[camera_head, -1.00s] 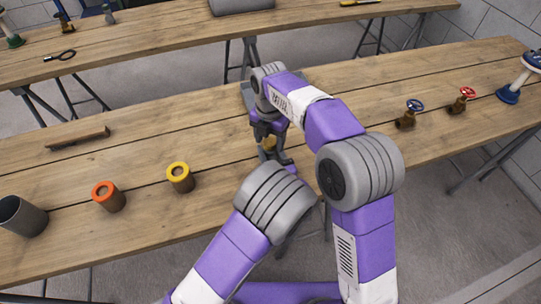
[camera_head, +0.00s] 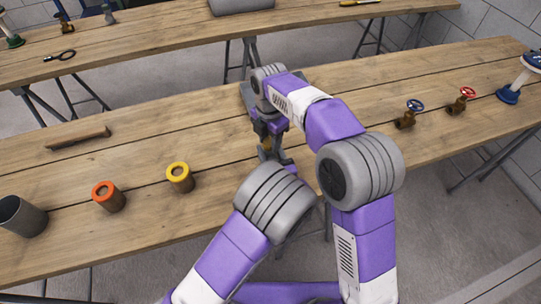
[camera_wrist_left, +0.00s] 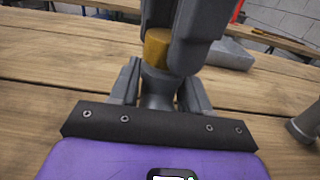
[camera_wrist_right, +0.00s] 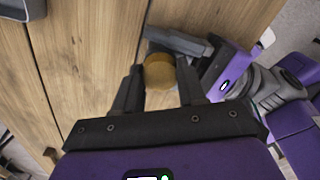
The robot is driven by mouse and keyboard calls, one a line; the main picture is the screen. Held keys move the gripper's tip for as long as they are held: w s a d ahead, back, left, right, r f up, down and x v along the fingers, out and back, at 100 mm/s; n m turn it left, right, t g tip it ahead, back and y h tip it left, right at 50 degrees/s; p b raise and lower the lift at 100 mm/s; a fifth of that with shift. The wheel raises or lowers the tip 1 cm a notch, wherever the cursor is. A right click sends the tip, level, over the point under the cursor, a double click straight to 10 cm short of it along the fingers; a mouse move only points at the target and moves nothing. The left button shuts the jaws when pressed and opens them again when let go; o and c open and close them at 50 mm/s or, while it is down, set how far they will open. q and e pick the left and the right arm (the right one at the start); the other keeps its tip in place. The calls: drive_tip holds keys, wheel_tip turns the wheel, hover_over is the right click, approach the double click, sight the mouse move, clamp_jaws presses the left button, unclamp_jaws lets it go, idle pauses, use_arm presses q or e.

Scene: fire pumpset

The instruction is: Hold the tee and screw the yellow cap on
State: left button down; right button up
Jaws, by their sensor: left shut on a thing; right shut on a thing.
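A grey tee (camera_wrist_left: 157,92) shows between the fingers of my left gripper (camera_wrist_left: 158,82) in the left wrist view. My left gripper is shut on it. The yellow cap (camera_wrist_left: 157,48) sits directly above the tee's top opening, touching or very close to it. My right gripper (camera_wrist_right: 160,76) is shut on the cap, which also shows from above between its fingers in the right wrist view (camera_wrist_right: 159,72). In the head view both grippers meet near the middle of the bench, and the cap (camera_head: 267,143) is mostly hidden. The thread between cap and tee is not visible.
On the wooden bench (camera_head: 200,140) stand a yellow-ringed fitting (camera_head: 180,178), an orange-ringed fitting (camera_head: 108,196) and a grey cup (camera_head: 22,215) at left. A brown bar (camera_head: 78,137) lies behind them. Blue-handled (camera_head: 408,114) and red-handled (camera_head: 461,100) valves stand at right.

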drive_tip(key=m, duration=0.5)
drive_tip(key=shift+m, duration=0.3)
drive_tip(key=m, duration=0.3)
drive_tip(key=shift+m, duration=0.3)
drive_tip(key=m, duration=0.7)
drive_tip(key=o, duration=1.2)
drive_tip(key=shift+c, duration=0.2)
drive_tip(key=shift+r, duration=2.25)
